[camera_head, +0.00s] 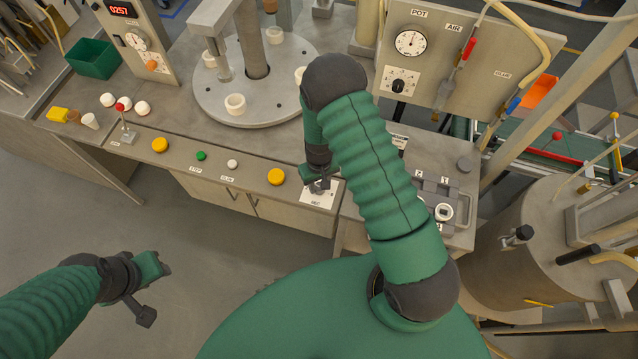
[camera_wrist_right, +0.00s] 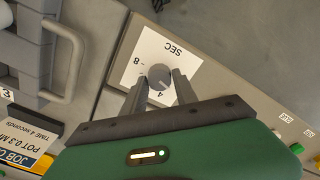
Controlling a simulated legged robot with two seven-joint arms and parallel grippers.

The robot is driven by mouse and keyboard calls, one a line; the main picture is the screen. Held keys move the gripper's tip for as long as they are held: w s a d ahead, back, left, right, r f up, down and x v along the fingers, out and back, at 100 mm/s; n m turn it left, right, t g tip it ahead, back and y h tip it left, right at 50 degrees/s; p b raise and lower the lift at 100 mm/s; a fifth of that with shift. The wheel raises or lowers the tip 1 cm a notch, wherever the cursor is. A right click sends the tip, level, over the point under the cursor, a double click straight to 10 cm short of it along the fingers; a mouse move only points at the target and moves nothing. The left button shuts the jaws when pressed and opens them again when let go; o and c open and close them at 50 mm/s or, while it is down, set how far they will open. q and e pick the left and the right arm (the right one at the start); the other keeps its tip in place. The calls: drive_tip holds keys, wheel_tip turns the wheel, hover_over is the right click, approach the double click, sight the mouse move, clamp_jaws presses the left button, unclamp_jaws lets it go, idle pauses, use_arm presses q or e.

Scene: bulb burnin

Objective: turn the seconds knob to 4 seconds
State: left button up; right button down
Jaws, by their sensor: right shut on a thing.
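The seconds knob (camera_wrist_right: 159,76) is a small grey round knob on a white plate marked SEC (camera_wrist_right: 178,54), which appears upside down in the right wrist view. Marks 8 and 4 show beside the knob; its exact pointer direction is hard to tell. My right gripper (camera_wrist_right: 157,82) is shut on the knob, one finger at each side. In the head view the right gripper (camera_head: 318,186) is over the SEC plate (camera_head: 318,198) at the console's front edge and hides the knob. My left gripper (camera_head: 146,290) hangs over the floor, holding nothing visible; its jaw gap is unclear.
Yellow buttons (camera_head: 275,177), a green button (camera_head: 201,156) and a white button (camera_head: 232,164) line the console left of the plate. A job card (camera_wrist_right: 25,150) reads TIME 4 SECONDS. A grey handle (camera_wrist_right: 70,60) stands nearby. A round turntable (camera_head: 215,105) is behind.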

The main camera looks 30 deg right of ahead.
drive_tip(key=m, duration=0.3)
drive_tip(key=shift+s+f+m+b, duration=0.2)
drive_tip(key=shift+m+b, duration=0.1)
drive_tip(key=shift+m, duration=0.1)
drive_tip(key=m, duration=0.4)
drive_tip(key=shift+r+m, duration=0.1)
drive_tip(key=shift+m, duration=0.3)
drive_tip(key=c, duration=1)
unclamp_jaws()
drive_tip(key=shift+o, duration=0.2)
